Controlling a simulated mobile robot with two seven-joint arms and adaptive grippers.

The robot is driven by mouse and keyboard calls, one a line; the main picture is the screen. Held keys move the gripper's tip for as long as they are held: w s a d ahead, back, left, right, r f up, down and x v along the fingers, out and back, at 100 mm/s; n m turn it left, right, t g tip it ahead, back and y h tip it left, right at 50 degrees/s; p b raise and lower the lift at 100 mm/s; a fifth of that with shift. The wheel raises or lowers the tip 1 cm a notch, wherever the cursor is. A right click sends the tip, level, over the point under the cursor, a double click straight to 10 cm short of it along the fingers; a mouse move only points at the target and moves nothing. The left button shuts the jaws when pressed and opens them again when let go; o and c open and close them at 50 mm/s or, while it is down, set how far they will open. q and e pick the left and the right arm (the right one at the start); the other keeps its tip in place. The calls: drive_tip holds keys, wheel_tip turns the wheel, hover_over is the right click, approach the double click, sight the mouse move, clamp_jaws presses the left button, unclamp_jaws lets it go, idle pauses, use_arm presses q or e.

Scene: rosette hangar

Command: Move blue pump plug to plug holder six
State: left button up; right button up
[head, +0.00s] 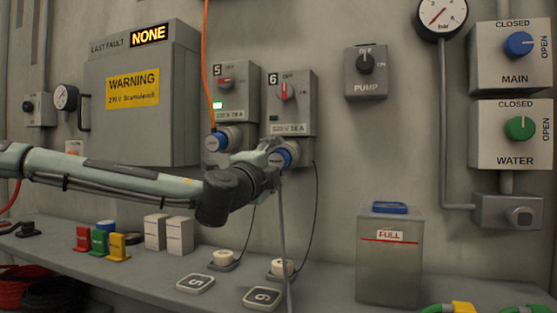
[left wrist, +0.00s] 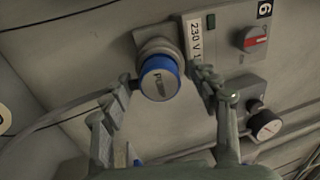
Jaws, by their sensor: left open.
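The blue pump plug (head: 283,157) sits in the socket under switch box six (head: 290,100), its grey cable hanging down. In the left wrist view the plug (left wrist: 159,79) shows its blue rim and lettered grey face. My left gripper (head: 270,150) is at the plug; its open fingers (left wrist: 162,88) stand on either side of it, and I cannot tell whether they touch it. On the shelf below, a plate marked 6 (head: 262,298) lies near a cream round piece (head: 281,267) on a dark base, which may be plug holder six. My right gripper is not in view.
Another blue plug (head: 216,142) with an orange cable is in the socket under switch box five (head: 236,90). A plate marked 5 (head: 195,284) lies on the shelf. A grey tank marked FULL (head: 388,265) stands right. Thin black cords hang near the sockets.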

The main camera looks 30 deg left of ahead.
sight(276, 162)
use_arm(q)
drive_tip(key=shift+b, duration=0.35)
drive_tip(key=shift+c, duration=0.6)
clamp_jaws()
drive_tip(key=shift+v, duration=3)
